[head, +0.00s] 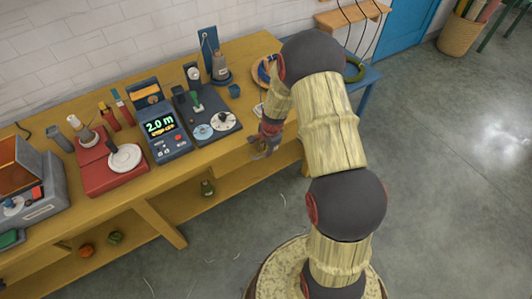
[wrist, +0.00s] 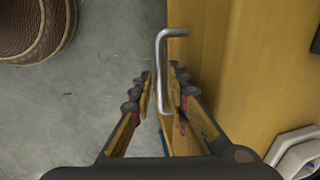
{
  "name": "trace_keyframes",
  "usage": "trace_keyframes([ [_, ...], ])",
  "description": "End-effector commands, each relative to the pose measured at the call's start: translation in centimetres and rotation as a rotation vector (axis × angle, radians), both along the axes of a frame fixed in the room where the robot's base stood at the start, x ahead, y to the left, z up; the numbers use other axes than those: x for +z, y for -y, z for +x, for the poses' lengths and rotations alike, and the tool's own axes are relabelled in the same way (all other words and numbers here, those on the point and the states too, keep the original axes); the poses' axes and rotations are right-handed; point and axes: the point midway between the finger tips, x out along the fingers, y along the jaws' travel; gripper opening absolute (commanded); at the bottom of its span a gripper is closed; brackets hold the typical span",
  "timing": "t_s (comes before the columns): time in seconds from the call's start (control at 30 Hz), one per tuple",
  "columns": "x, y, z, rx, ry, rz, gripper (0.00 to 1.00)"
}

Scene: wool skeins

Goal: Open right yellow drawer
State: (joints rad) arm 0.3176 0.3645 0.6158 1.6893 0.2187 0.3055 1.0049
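A silver bar handle (wrist: 162,75) stands out from the front of the yellow wooden bench (wrist: 222,50) in the wrist view. My gripper (wrist: 161,82) has one finger on each side of the handle, with a narrow gap visible at the left finger; the fingers look open, not closed on it. In the head view my gripper (head: 266,146) is at the bench's front edge, towards its right end. The right yellow drawer's front and handle are hidden there behind my arm, and its outline is not clear in the wrist view.
The yellow bench (head: 190,175) carries a blue device (head: 163,128) with a lit display, a red device (head: 110,165) and a dark board (head: 208,117). A blue stool (head: 372,76) stands beyond my arm. The grey floor (head: 440,190) at right is clear.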

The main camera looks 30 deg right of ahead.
Motion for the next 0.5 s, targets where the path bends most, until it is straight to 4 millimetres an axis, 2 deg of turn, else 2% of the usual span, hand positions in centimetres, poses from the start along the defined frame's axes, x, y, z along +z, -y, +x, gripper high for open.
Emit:
trace_keyframes([
  [0.1, -0.56, -0.02, 0.08, 0.0, 0.0, 0.0, 0.17],
  [0.37, -0.54, -0.02, 0.12, 0.0, 0.0, 0.0, 0.16],
  [0.5, -0.54, -0.02, 0.12, 0.0, 0.0, 0.0, 0.08],
])
